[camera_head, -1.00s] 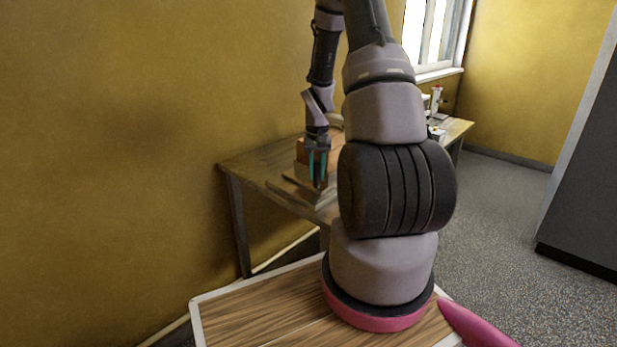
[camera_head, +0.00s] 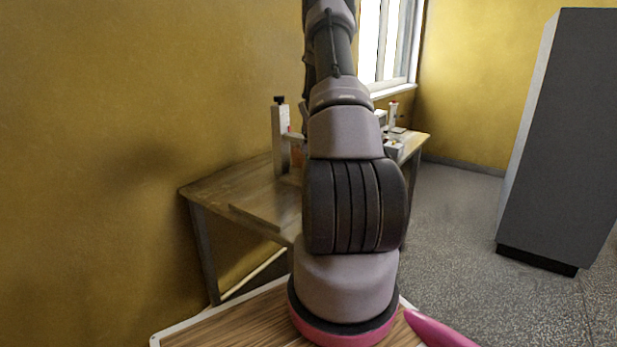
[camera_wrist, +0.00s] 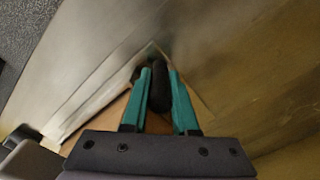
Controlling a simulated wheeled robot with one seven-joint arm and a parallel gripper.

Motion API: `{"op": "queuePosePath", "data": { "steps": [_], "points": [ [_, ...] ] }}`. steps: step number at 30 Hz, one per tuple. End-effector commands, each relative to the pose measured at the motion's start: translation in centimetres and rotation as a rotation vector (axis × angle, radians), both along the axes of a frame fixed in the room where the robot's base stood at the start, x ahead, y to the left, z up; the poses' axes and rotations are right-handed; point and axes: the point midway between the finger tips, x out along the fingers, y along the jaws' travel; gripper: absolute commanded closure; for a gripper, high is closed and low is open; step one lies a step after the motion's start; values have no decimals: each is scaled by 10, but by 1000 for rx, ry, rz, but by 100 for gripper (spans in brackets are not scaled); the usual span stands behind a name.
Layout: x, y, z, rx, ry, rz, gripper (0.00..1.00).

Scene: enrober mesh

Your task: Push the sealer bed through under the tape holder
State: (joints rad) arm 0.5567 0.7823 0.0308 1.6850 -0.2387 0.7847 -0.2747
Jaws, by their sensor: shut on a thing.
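In the head view, a pale upright post with a black top, apparently the tape holder (camera_head: 281,138), stands on the table with a short arm reaching right. A low flat piece, possibly part of the sealer bed (camera_head: 254,216), lies along the table's near side. A sliver of an orange-brown box (camera_head: 297,153) shows beside my arm. My arm hides my gripper there. In the wrist view, the teal fingers of my gripper (camera_wrist: 160,72) are shut on a dark rounded piece (camera_wrist: 160,92), perhaps a handle. A brown surface (camera_wrist: 112,112) lies below it.
The wooden table (camera_head: 225,190) stands against the yellow wall. Small equipment (camera_head: 393,125) sits at its far right end. A dark grey cabinet (camera_head: 562,140) stands at right, with open speckled floor (camera_head: 450,220) between. A wood-topped surface (camera_head: 235,325) is in front.

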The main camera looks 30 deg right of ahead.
Motion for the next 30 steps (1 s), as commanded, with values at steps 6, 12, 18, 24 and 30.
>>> {"op": "queuePosePath", "data": {
  "steps": [6, 12, 18, 24, 30],
  "points": [
    [1, -2, 1, -2, -1, 0, 100],
    [1, -2, 1, -2, -1, 0, 58],
    [1, -2, 0, 0, -1, 0, 43],
    [1, -1, 3, 0, -1, 0, 43],
    [1, -2, 31, -3, -4, 1, 43]
  ]
}}
